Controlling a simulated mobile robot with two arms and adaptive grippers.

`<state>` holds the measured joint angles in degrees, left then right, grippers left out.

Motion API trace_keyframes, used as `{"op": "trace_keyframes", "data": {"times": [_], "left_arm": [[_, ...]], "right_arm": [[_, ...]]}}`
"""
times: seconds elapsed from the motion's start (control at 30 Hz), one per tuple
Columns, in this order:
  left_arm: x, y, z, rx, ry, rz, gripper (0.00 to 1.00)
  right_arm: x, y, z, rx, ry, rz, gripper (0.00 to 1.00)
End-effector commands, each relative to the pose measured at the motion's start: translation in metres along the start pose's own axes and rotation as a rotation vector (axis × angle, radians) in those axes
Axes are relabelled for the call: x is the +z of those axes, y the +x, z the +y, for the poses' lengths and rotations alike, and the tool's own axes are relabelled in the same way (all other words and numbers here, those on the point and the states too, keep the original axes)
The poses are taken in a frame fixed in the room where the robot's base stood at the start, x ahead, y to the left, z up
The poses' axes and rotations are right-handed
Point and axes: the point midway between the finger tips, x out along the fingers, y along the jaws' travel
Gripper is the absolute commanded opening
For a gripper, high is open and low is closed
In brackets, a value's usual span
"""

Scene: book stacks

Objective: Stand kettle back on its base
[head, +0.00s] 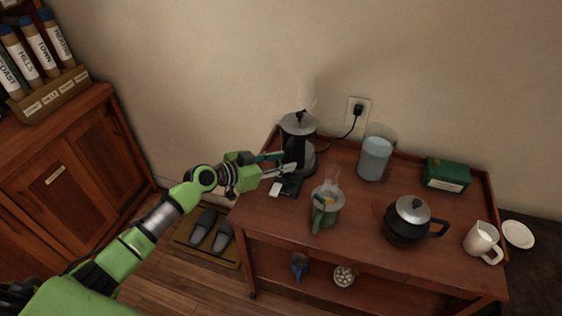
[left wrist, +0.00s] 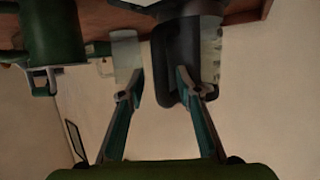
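The kettle (head: 298,125), with a grey lid and dark handle, stands upright at the back left of the wooden cart, steam above it. Its cord runs to the wall socket. A dark flat piece (head: 291,186) with a pale card lies in front of it; I cannot tell whether this is the base, or whether the kettle is seated on one. My left gripper (head: 281,162) is open at the kettle's handle side. In the left wrist view, the black handle (left wrist: 168,60) shows beyond the parted fingertips (left wrist: 165,88), nearer the right finger; contact is unclear. My right gripper is not in view.
A steaming green mug (head: 327,207) stands close in front of the kettle. A glass jar (head: 374,160), green box (head: 446,174), black teapot (head: 405,226) and white jug (head: 480,240) stand further right. The wall socket (head: 358,111) is behind. Slippers (head: 203,226) lie on the floor.

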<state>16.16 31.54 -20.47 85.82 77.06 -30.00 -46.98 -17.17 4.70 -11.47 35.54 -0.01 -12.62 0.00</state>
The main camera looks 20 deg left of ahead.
Motion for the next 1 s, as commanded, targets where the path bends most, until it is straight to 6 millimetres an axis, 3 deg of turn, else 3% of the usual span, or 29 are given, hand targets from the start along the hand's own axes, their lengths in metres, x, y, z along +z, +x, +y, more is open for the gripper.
{"op": "trace_keyframes", "data": {"times": [0.27,0.7,1.0], "left_arm": [[0.002,-0.01,-0.001,-0.002,0.001,-0.002,0.31],[0.004,-0.097,0.0,0.0,0.003,-0.004,0.31],[0.0,-0.12,0.0,0.001,0.0,0.0,0.31]], "right_arm": [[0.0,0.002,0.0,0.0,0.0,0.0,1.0],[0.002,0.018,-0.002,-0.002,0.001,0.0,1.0],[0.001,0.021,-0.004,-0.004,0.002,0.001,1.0]]}}
